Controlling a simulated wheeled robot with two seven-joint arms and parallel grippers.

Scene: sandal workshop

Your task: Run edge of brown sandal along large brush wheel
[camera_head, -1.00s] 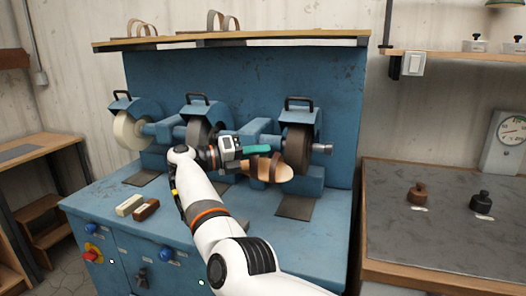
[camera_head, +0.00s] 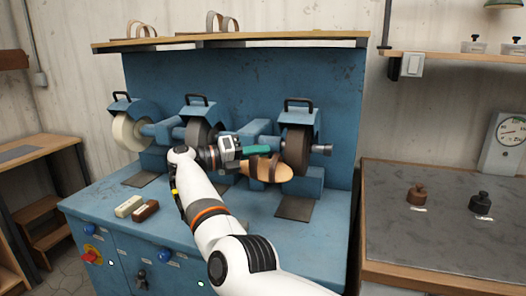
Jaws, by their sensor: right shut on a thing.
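The brown sandal (camera_head: 266,170) has a tan sole and dark brown straps. My right gripper (camera_head: 250,152) is shut on it and holds it above the blue bench. The sandal is at the front left of the dark brush wheel (camera_head: 297,150), the rightmost of three wheels on the blue machine. Its right part overlaps the wheel's lower front in the picture; I cannot tell whether they touch. The gripper's fingers are partly hidden by green and dark parts of the hand. My left gripper is not in view.
A pale wheel (camera_head: 128,131) and a grey wheel (camera_head: 198,135) stand to the left on the machine. A white block (camera_head: 128,206) and a brown block (camera_head: 146,210) lie on the bench. The bench's front right is clear.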

